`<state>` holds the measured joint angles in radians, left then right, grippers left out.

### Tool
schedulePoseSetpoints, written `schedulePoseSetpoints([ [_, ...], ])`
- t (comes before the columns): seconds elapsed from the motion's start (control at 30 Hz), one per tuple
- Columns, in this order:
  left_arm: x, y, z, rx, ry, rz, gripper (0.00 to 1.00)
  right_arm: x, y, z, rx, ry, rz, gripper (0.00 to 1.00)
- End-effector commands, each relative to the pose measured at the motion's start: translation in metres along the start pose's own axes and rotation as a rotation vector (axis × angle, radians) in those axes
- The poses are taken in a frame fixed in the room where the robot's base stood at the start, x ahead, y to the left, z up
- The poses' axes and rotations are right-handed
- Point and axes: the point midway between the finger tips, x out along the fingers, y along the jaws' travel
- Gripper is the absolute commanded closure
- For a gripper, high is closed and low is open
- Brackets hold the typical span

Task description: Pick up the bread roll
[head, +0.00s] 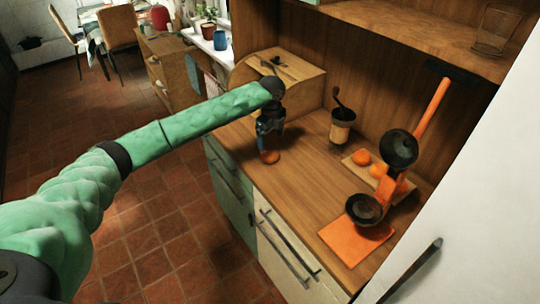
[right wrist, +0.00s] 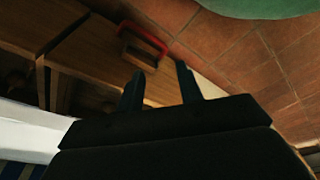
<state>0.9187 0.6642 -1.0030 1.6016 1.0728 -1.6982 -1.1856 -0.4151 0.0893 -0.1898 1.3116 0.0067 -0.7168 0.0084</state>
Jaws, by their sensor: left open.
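A small round orange-brown thing, which looks like the bread roll (head: 269,157), lies on the wooden counter near its front edge. My left gripper (head: 268,140) points down right above it, with its dark fingers open. The fingertips are close over the roll; I cannot tell whether they touch it. The roll's upper part is partly hidden by the fingers. My right gripper (right wrist: 160,84) shows only in the right wrist view, with its two fingers apart and nothing seen between them.
A wooden bread box (head: 300,88) stands behind the left gripper. Bare counter (head: 300,185) lies between.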

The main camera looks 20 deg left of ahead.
Motion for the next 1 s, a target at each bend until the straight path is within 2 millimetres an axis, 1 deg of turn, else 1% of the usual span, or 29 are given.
schedulePoseSetpoints([
  [0.13, 0.013, 0.001, 0.000, -0.001, 0.001, 0.002, 0.13, 0.007, 0.003, 0.006, -0.004, 0.006, 0.004, 0.64],
  [0.27, 0.019, 0.001, 0.000, -0.002, 0.000, 0.001, 0.13, 0.012, 0.005, 0.011, -0.006, 0.009, 0.007, 0.64],
  [0.37, 0.024, 0.002, 0.000, -0.002, 0.000, 0.001, 0.13, 0.018, 0.008, 0.017, -0.008, 0.012, 0.010, 0.64],
  [0.67, 0.046, 0.006, 0.000, -0.003, 0.000, 0.001, 0.13, 0.038, 0.020, 0.042, -0.020, 0.032, 0.022, 0.64],
  [0.7, 0.052, 0.006, -0.001, -0.003, 0.001, 0.002, 0.13, 0.038, 0.019, 0.048, -0.019, 0.027, 0.021, 0.64],
  [0.8, 0.062, 0.006, 0.000, -0.003, 0.000, 0.001, 0.13, 0.040, 0.019, 0.059, -0.019, 0.020, 0.020, 0.64],
  [1.0, 0.070, 0.006, 0.000, -0.003, -0.001, -0.001, 0.13, 0.043, 0.019, 0.066, -0.019, 0.015, 0.020, 0.64],
])
